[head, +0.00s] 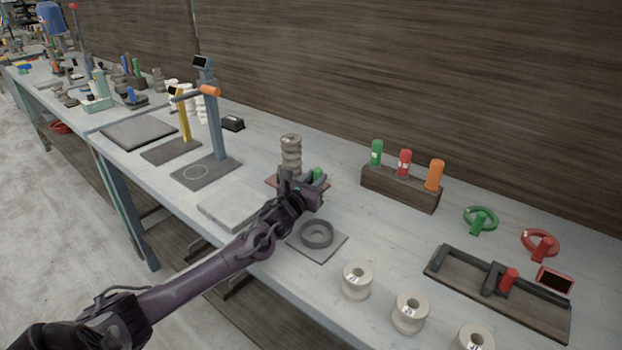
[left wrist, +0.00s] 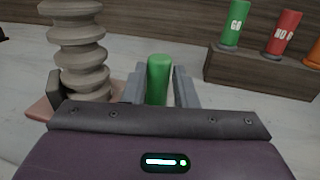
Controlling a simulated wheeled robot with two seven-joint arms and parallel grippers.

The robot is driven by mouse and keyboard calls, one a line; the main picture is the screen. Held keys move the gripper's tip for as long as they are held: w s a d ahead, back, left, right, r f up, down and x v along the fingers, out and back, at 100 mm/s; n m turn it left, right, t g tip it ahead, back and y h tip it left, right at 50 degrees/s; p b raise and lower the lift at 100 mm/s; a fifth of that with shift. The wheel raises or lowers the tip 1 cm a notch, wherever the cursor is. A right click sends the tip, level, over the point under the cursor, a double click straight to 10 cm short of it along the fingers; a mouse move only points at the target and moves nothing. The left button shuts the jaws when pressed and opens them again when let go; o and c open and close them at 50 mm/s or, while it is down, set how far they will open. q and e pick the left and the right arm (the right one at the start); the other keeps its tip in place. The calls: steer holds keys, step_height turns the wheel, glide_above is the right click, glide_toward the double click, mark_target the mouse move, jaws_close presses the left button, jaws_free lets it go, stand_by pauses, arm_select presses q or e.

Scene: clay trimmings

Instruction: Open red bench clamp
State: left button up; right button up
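A dull red base plate (head: 270,182), which looks like the red bench clamp, lies mid-bench. A ribbed grey-brown clay piece (head: 290,152) stands upright on it. In the left wrist view, a dark jaw block (left wrist: 55,84) stands at the clay's left. A green upright handle (left wrist: 159,80) is to the clay's right; its foot is hidden. My left gripper (head: 314,186) is at the handle, with one finger on each side. I cannot tell whether the fingers press on it. My right gripper is out of view.
A gauge block (head: 400,188) with green, red and orange cylinders stands at the right. A grey ring on a plate (head: 318,236) and white spools (head: 357,281) lie nearer the front edge. A blue-grey stand (head: 214,115) rises at the left.

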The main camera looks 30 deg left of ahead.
arm_select(q)
steer(key=shift+o, duration=0.5)
steer(key=shift+d, duration=0.35)
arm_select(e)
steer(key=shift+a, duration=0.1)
arm_select(q)
steer(key=shift+a, duration=0.1)
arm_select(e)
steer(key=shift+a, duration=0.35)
arm_select(q)
steer(key=s, duration=0.6)
steer(key=shift+s+d+f, duration=0.1)
steer(key=shift+d, duration=0.2)
steer(key=shift+s+d, duration=0.1)
steer(key=shift+s, duration=0.75)
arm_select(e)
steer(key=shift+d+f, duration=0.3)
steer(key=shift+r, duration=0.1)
